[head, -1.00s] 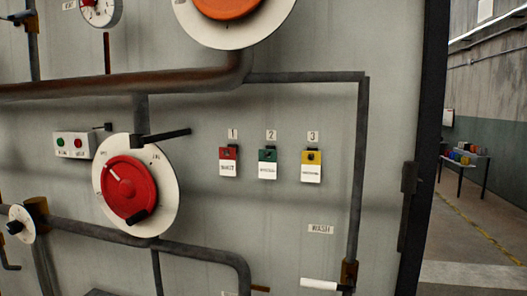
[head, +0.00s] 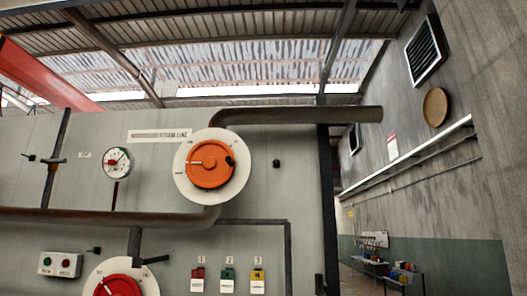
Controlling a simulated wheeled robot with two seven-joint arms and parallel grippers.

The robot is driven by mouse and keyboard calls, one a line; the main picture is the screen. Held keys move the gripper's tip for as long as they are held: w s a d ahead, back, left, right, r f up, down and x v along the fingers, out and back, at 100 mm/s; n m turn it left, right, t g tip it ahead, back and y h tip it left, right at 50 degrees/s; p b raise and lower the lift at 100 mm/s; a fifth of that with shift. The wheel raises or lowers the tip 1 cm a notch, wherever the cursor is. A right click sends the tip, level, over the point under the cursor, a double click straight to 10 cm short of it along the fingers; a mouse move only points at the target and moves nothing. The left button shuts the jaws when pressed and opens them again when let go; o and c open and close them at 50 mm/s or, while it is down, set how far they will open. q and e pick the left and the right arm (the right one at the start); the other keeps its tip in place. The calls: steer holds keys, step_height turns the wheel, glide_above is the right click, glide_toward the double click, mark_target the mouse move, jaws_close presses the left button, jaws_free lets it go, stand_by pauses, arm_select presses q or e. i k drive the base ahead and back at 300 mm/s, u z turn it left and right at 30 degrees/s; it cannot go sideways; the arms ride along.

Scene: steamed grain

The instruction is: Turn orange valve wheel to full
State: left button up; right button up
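The orange valve wheel (head: 211,165) is mounted on a white round dial plate (head: 184,185) on the upper part of the grey panel. A pale mark shows on its left side and a dark handle-like piece on its right side. The marks on the plate are too small to read. Neither of my grippers is in view.
A red wheel (head: 118,287) sits lower left, cut by the bottom edge. A round gauge (head: 117,163) is left of the orange wheel. Brown pipes (head: 100,216) cross the panel. Three coloured tags (head: 227,277) hang below.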

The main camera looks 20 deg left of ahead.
mark_target(210, 164)
steer(key=u, duration=0.65)
steer(key=i, duration=0.45)
steer(key=u, duration=0.85)
steer(key=i, duration=0.75)
steer(key=z, duration=0.05)
